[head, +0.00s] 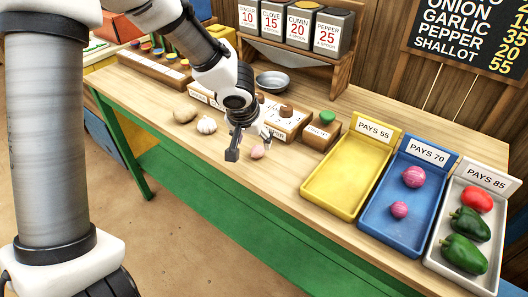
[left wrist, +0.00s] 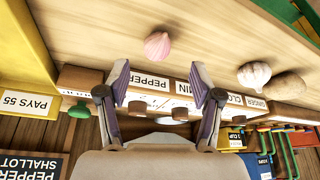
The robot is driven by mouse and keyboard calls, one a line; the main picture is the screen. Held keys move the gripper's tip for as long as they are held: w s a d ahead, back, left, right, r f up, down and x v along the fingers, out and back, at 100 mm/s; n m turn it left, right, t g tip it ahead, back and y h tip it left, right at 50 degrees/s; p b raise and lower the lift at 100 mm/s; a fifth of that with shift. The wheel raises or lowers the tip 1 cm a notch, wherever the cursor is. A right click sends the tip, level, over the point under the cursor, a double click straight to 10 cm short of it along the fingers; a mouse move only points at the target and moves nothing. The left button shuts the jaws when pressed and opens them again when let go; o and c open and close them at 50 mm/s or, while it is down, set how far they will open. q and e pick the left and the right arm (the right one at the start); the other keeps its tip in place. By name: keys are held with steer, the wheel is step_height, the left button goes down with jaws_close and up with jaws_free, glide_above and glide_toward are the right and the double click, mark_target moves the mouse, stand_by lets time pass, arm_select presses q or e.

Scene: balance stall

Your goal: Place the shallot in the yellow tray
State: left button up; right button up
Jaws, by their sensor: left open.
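The shallot (head: 257,152) is a small pink bulb lying on the wooden counter near its front edge. In the left wrist view the shallot (left wrist: 158,46) lies beyond the fingertips, roughly centred between them. My left gripper (head: 248,143) is open and empty, just above and beside the shallot; its two fingers also show in the left wrist view (left wrist: 159,74). The yellow tray (head: 315,188) is empty, to the right of the shallot, with a "PAYS 55" sign (head: 374,130). My right gripper is in neither view.
Garlic (head: 207,125) and a brown potato-like item (head: 185,114) lie left of the shallot. Labelled wooden blocks (head: 287,120) stand behind it. A blue tray (head: 378,213) holds two pink-purple bulbs; a grey tray (head: 445,258) holds peppers and a red item. Bare counter lies before the yellow tray.

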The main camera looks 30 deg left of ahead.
mark_target(256, 151)
arm_select(q)
steer(key=shift+s+a+f, duration=0.1)
steer(key=shift+s+f, duration=0.05)
steer(key=shift+f, duration=0.25)
steer(key=shift+s+a+f, duration=0.1)
steer(key=shift+s+f, duration=0.05)
steer(key=shift+f, duration=0.25)
steer(key=w+f, duration=0.1)
steer(key=f, duration=0.1)
steer(key=w+f, duration=0.1)
steer(key=f, duration=0.1)
steer(key=shift+w+d+b, duration=0.15)
steer(key=shift+w+b, duration=0.15)
steer(key=shift+w, duration=0.05)
steer(key=shift+s, duration=0.15)
steer(key=shift+s+r, duration=0.15)
steer(key=shift+c, duration=1.3)
steer(key=c, duration=0.7)
steer(key=shift+c, duration=0.2)
